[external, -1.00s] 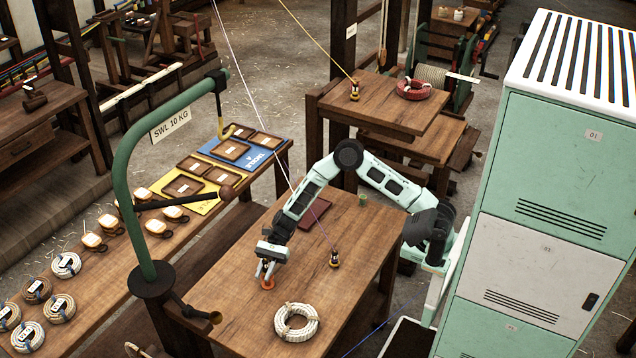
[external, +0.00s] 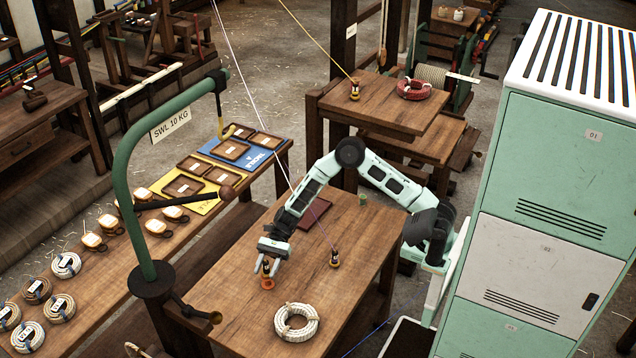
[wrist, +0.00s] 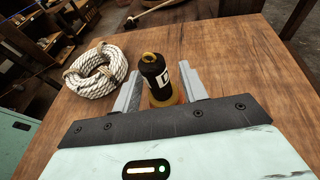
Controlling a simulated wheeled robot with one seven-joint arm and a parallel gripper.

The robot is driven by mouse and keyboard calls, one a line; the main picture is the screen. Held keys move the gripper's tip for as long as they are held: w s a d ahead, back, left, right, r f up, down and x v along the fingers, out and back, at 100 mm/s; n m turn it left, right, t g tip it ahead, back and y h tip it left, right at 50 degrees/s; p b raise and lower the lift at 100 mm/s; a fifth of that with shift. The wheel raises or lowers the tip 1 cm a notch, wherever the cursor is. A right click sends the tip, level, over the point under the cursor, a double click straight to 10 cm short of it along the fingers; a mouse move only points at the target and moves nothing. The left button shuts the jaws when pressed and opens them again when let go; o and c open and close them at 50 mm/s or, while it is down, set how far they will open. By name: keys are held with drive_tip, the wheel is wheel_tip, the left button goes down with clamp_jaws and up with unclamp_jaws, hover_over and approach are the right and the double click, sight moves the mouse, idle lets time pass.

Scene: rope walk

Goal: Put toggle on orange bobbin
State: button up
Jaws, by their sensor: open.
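A dark toggle (external: 267,269) stands upright on the orange bobbin (external: 267,285) on the wooden table. In the wrist view the toggle (wrist: 154,72) is black with a white mark and a brass eye on top; the part below it looks amber, and the bobbin is mostly hidden there. My gripper (external: 268,263) is open just above and around the toggle. In the wrist view its two fingers (wrist: 161,90) stand on either side of the toggle, with gaps that look small. Exact contact between toggle and bobbin is hard to see.
A white rope coil (external: 297,322) lies near the front of the table. A similar dark fitting (external: 334,259) on a purple line stands to the right. A dark red mat (external: 314,213) and a small green object (external: 363,199) lie farther back. A green davit post (external: 133,200) rises left.

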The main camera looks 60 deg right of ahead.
drive_tip(key=v, duration=1)
drive_tip(key=s+r+n+g+h, duration=0.2)
drive_tip(key=s+n+h, duration=0.8)
drive_tip(key=s, duration=1)
drive_tip(key=s+d+r+n+t+h, duration=0.1)
drive_tip(key=s+d+n+t+h, duration=0.2)
drive_tip(key=s+d+n, duration=0.8)
drive_tip(key=n+t, duration=0.1)
drive_tip(key=n, duration=0.1)
drive_tip(key=shift+r+n+t+h, duration=0.2)
drive_tip(key=shift+n+t+h, duration=0.1)
drive_tip(key=shift+n+t, duration=0.1)
drive_tip(key=shift+d, duration=0.1)
